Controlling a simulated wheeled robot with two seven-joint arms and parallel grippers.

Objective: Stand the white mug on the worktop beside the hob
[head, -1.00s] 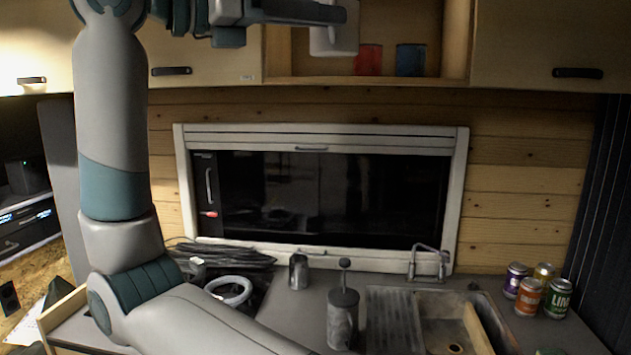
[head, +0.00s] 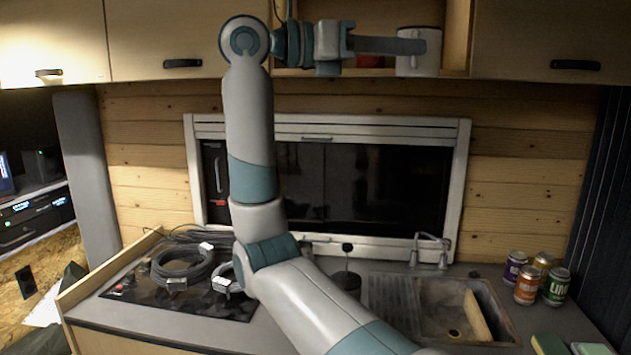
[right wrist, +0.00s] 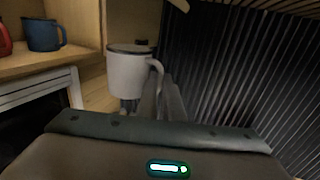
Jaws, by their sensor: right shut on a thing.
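The white mug (head: 421,62) is held up high in front of the open shelf in the head view. My right gripper (head: 412,45) is shut on it. In the right wrist view the mug (right wrist: 126,76) looks upright, and the fingers (right wrist: 162,98) are at its handle. The hob (head: 203,304) is a black plate at the left of the worktop (head: 262,334), far below the mug. My raised right arm hides part of the worktop to the right of the hob. My left gripper is not in view.
Coiled cables (head: 182,262) lie on the hob. Several cans (head: 528,285) stand at the right. A red mug (right wrist: 4,38) and a blue mug (right wrist: 43,35) stand on the shelf.

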